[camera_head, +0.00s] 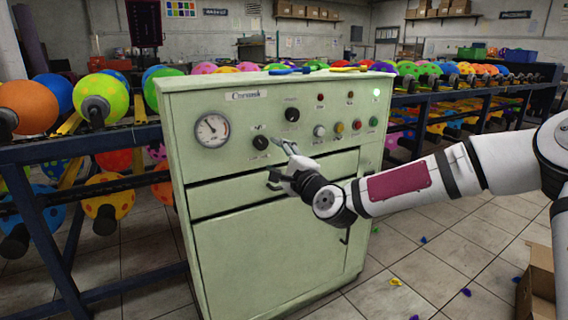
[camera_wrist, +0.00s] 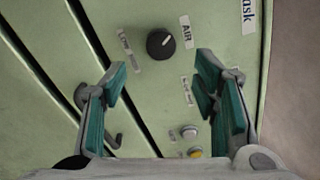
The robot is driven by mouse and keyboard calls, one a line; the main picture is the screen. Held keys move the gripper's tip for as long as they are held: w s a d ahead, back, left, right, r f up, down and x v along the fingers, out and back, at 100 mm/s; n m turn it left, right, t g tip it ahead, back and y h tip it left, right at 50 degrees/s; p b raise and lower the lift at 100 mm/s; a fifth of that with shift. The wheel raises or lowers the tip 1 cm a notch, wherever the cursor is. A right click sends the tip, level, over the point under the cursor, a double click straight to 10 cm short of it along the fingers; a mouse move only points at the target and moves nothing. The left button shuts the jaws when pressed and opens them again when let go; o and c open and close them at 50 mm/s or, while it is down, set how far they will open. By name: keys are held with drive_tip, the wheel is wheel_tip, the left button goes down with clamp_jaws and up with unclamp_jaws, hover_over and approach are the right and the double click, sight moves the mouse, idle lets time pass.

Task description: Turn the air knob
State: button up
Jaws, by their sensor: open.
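The air knob is a round black dial with a white pointer mark on the pale green machine (camera_head: 270,250). It shows left of my gripper in the head view (camera_head: 260,143) and ahead of it, near the top middle, in the wrist view (camera_wrist: 160,44). An AIR label lies on one side and a low/high label on the other. My gripper (camera_wrist: 162,78) is open and empty, its fingers spread to either side and short of the knob. In the head view my gripper (camera_head: 284,146) is in front of the panel, just right of the knob.
A pressure gauge (camera_head: 212,130) is left of the knob. Another black knob (camera_head: 292,114) and several buttons are to the right and above. A drawer handle (camera_head: 274,180) sticks out below. Balloon racks (camera_head: 100,145) flank the machine. A cardboard box (camera_head: 538,285) stands at lower right.

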drive_tip(key=v, duration=0.3)
drive_tip(key=shift+s+d, duration=0.25)
drive_tip(key=shift+s, duration=0.1)
